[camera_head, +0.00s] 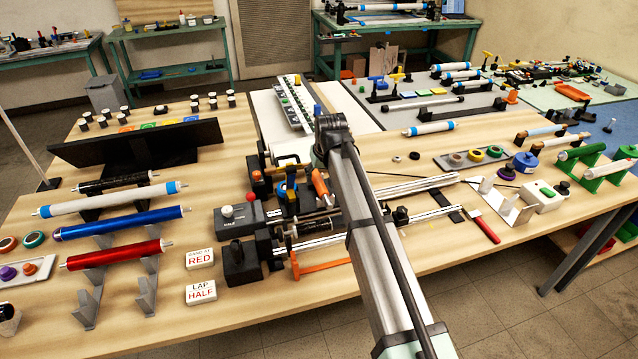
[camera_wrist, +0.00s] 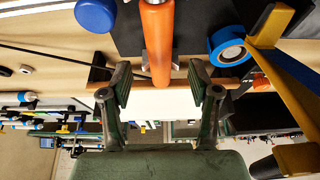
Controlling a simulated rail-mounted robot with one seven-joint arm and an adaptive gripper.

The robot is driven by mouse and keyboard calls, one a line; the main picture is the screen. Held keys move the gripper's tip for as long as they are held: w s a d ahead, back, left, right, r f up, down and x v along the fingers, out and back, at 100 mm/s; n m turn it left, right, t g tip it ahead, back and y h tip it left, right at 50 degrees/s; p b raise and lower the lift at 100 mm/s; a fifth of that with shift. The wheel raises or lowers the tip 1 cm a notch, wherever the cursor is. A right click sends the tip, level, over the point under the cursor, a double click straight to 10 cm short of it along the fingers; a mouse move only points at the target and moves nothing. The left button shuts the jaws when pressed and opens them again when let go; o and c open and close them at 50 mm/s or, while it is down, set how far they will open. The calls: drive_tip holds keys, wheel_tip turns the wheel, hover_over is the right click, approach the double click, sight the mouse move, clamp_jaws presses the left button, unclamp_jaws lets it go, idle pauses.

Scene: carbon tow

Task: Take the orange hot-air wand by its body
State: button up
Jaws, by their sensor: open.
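The orange hot-air wand (camera_wrist: 158,40) hangs down from the top of the wrist view as a smooth orange cylinder with a rounded lower end. My gripper (camera_wrist: 160,80) is open, with one dark finger on each side of the wand's lower end. Gaps show between both fingers and the wand, and I cannot tell whether its body lies at fingertip depth. In the head view an orange cylinder that looks like the wand (camera_head: 320,186) stands tilted beside the winding rig, just left of my arm. My gripper is not clear there.
A blue round knob (camera_wrist: 96,14), a blue ring (camera_wrist: 228,46) and a yellow bar (camera_wrist: 271,26) lie close around the wand. In the head view, the dark winding rig (camera_head: 243,262) and colored tubes (camera_head: 120,219) crowd the left.

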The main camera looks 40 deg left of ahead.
sight(318, 179)
drive_tip(key=p+x, duration=0.1)
drive_tip(key=x, duration=0.1)
drive_tip(key=p+x, duration=0.1)
drive_tip(key=x, duration=0.1)
drive_tip(key=shift+w+a+r, duration=0.15)
drive_tip(key=shift+a+r, duration=0.05)
drive_tip(key=shift+a, duration=0.05)
drive_tip(key=shift+w+a+f, duration=0.1)
drive_tip(key=shift+f, duration=0.4)
clamp_jaws()
